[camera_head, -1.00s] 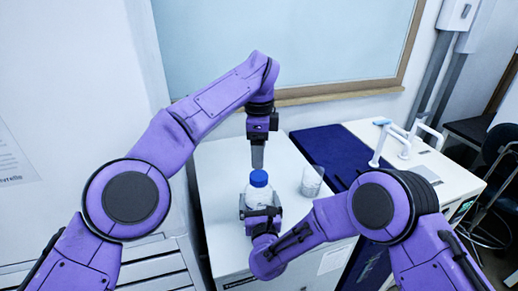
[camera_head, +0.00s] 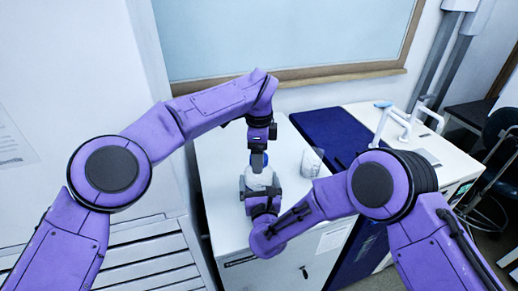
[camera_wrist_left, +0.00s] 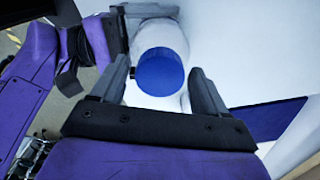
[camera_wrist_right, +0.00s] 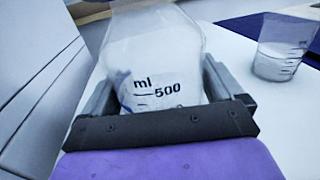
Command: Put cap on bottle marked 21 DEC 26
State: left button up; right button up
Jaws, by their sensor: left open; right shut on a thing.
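The clear bottle (camera_wrist_right: 160,45) stands on the white worktop with "ml" and "500" printed on its side. No date can be read on it. My right gripper (camera_wrist_right: 158,85) is shut on the bottle's body. A blue cap (camera_wrist_left: 160,72) sits at the top of the bottle; whether it is screwed tight cannot be told. My left gripper (camera_head: 258,158) points down over the bottle. It is open, with one finger on each side of the cap in the left wrist view. In the head view the left gripper mostly hides the cap.
A clear graduated beaker (camera_head: 312,163) stands to the right of the bottle and also shows in the right wrist view (camera_wrist_right: 284,48). A dark blue surface (camera_head: 328,138) lies beyond it. The white worktop (camera_head: 222,170) is bare left of the bottle.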

pick_arm(q)
jog(key=c, duration=1.1)
jog(key=m, duration=0.5)
jog(key=shift+m, duration=0.3)
jog(key=m, duration=1.9)
jog(key=o, duration=1.2)
